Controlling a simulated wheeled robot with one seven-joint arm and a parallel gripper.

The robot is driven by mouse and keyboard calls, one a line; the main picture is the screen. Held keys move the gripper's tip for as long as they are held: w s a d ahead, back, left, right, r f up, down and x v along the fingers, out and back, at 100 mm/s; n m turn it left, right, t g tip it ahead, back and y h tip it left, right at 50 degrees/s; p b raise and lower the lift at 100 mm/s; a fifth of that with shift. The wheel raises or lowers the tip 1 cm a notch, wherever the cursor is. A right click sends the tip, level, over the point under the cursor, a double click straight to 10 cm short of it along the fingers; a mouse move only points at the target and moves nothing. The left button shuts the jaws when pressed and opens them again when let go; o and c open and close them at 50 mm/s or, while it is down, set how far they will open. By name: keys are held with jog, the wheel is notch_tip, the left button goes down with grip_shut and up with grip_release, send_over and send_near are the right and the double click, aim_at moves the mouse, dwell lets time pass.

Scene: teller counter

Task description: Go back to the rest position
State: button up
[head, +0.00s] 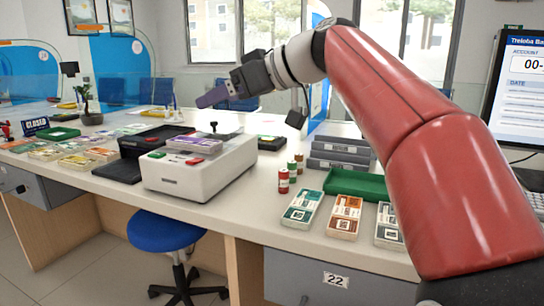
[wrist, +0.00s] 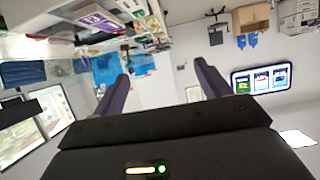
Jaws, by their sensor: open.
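My gripper (head: 212,97) is at the end of my raised arm, above the counter and pointing left in the head view. In the wrist view my gripper's two fingers (wrist: 158,84) are spread wide with nothing between them. It is clear of the counter (head: 255,205) and touches nothing. The white counting machine (head: 190,177) stands on the counter below it, with a purple note bundle (head: 194,143) on top.
A green tray (head: 358,184), several note bundles (head: 345,216) and small red and green rolls (head: 284,181) lie at right. A black tray (head: 165,135) is behind the machine. A monitor (head: 518,85) stands far right. A blue stool (head: 165,232) is in front.

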jog(key=s+d+f+m+h, duration=0.4)
jog(key=s+d+f, duration=0.3)
jog(key=f, duration=0.5)
jog(key=s+d+f+m+h+b, duration=0.1)
jog(key=s+d+f+m+h, duration=0.3)
jog(key=s+d+f, duration=0.4)
jog(key=s+d+f+m+h+b, duration=0.1)
jog(key=s+d+f+m+h, duration=0.3)
jog(key=f, duration=1.3)
jog(key=s+d+m, duration=0.1)
jog(key=s+d, duration=0.3)
jog(key=shift+d+f, duration=0.2)
jog(key=shift+f, duration=0.1)
